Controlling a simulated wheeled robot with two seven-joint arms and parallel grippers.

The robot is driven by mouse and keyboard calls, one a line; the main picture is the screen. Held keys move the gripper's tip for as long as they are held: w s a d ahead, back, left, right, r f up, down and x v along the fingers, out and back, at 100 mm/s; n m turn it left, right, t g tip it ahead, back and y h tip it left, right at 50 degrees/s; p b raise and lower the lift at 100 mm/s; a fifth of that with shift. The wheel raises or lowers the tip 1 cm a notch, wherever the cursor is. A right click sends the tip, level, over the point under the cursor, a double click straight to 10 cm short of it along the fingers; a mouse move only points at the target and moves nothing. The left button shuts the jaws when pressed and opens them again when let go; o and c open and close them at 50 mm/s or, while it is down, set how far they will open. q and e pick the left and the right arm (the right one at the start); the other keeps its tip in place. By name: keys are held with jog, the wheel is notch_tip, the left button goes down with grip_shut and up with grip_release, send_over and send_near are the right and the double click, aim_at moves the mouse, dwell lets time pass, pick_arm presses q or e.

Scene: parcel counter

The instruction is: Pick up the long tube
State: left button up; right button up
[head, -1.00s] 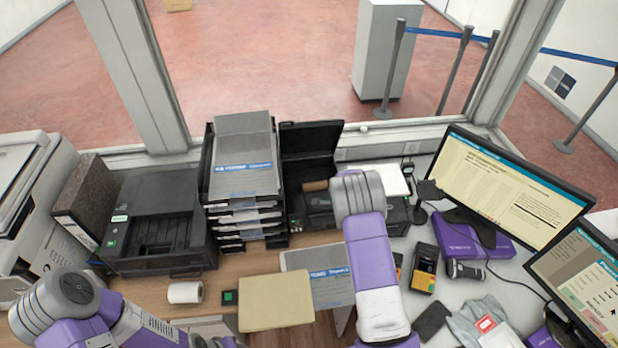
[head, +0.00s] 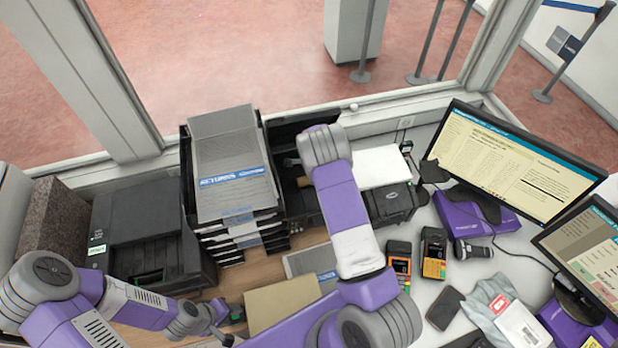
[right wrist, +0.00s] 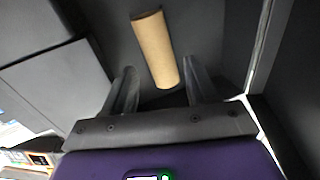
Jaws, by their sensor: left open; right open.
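The long tube (right wrist: 155,50) is a plain brown cardboard tube lying in a dark container in the right wrist view. In the head view only a small brown part of the tube (head: 304,182) shows beside my right arm, in the black open case. My right gripper (right wrist: 159,68) is open, its two fingers on either side of the tube's near end, with nothing gripped. In the head view my right arm hides most of that gripper. My left gripper (head: 229,331) is open and empty at the lower left, near the beige envelope, partly cut off by the frame edge.
A stack of document trays (head: 235,180) stands left of the case, with a black printer (head: 150,235) beyond it. Card terminals (head: 434,253), a monitor (head: 510,170) and a grey parcel bag (head: 490,300) fill the right. A beige envelope (head: 280,302) lies in front.

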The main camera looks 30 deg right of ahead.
jog(key=x, duration=0.4)
jog(key=shift+f, duration=0.25)
jog(key=shift+a, duration=0.1)
jog(key=c, duration=0.9)
